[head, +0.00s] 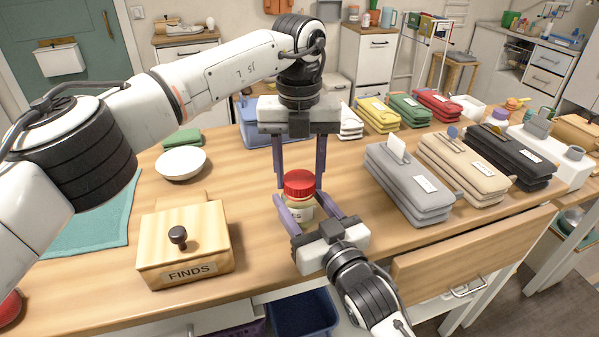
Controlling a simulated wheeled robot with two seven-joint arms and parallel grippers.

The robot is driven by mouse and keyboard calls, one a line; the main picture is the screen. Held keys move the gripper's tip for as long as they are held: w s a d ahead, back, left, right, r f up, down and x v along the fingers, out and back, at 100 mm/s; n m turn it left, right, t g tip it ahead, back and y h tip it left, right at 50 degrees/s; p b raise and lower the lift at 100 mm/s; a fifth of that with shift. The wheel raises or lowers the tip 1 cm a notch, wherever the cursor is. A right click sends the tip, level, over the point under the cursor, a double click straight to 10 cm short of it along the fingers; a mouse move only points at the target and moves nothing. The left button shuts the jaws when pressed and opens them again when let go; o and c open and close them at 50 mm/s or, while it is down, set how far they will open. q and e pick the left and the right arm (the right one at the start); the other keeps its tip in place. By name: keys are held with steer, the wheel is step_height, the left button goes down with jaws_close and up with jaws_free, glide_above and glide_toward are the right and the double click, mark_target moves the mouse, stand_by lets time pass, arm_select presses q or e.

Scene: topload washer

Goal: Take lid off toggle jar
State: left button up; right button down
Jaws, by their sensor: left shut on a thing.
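The toggle jar (300,213) stands on the wooden worktop in the middle of the head view, with a partly hidden label. Its red lid (299,184) sits at the top of the jar; I see no clear gap between them. My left gripper (300,183) reaches down from above and is shut on the red lid, one finger on each side. My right gripper (302,203) comes in low from the front, its purple fingers on either side of the jar body. Whether those fingers touch the jar is not clear.
A wooden box marked FINDS (187,245) and a white bowl (181,163) stand to the left. Grey (409,184), beige (462,168) and black (510,157) pouches lie to the right. An open drawer (470,262) juts out at the front right.

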mark_target(299, 178)
arm_select(q)
steer(key=shift+r, duration=0.15)
arm_select(e)
steer(key=shift+f, duration=0.1)
arm_select(q)
steer(key=shift+r, duration=0.9)
steer(key=shift+r, duration=0.1)
steer(key=shift+r, duration=1.9)
arm_select(e)
steer(key=c, duration=0.6)
jaws_free()
